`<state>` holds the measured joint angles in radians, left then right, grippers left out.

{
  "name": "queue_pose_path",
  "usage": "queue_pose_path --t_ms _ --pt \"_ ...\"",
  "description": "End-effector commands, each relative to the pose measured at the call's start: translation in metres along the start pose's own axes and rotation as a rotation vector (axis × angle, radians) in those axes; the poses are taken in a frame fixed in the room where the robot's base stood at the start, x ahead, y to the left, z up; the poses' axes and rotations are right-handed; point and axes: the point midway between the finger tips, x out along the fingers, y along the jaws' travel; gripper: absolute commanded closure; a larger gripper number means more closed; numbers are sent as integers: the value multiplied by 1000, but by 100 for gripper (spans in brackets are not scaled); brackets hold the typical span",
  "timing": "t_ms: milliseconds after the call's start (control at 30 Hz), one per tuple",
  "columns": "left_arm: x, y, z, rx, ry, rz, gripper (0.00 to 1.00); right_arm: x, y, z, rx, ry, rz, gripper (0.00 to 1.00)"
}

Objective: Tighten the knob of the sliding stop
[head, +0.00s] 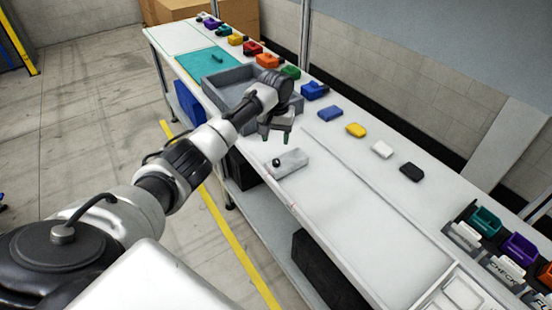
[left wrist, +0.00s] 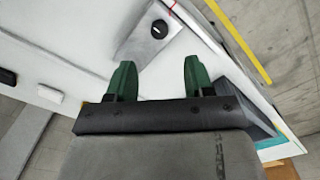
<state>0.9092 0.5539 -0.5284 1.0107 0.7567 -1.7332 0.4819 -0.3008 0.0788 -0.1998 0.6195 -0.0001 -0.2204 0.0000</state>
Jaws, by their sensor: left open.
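The sliding stop is a light grey block (head: 292,161) lying on the white bench top, and it also shows in the left wrist view (left wrist: 139,43). Its round black knob (head: 277,162) is at the block's near-left end and also shows beyond the fingertips in the left wrist view (left wrist: 159,29). My left gripper (head: 276,137) is open and empty, above the bench a little behind the block. Its two green fingers (left wrist: 156,72) are spread and apart from the knob. My right gripper is in neither view.
A grey tray (head: 222,95) stands behind the gripper, with a teal mat (head: 193,60) beyond it. Blue (head: 330,113), yellow (head: 356,130), white (head: 382,149) and black (head: 411,172) pieces line the right. Coloured bins (head: 520,248) stand front right. The bench before the block is clear.

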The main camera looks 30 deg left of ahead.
Motion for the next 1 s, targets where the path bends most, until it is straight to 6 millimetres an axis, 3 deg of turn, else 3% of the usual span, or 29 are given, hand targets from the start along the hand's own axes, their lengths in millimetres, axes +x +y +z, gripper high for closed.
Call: queue_pose_path --t_ms 300,500,900,1000 --pt "61 0 2 2 -5 -2 48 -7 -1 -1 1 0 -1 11" --pt "87 1 1 3 -2 -1 48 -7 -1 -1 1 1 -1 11" --pt "95 0 1 4 0 -1 48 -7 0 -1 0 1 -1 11" --pt "95 0 1 4 0 -1 63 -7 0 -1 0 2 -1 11"
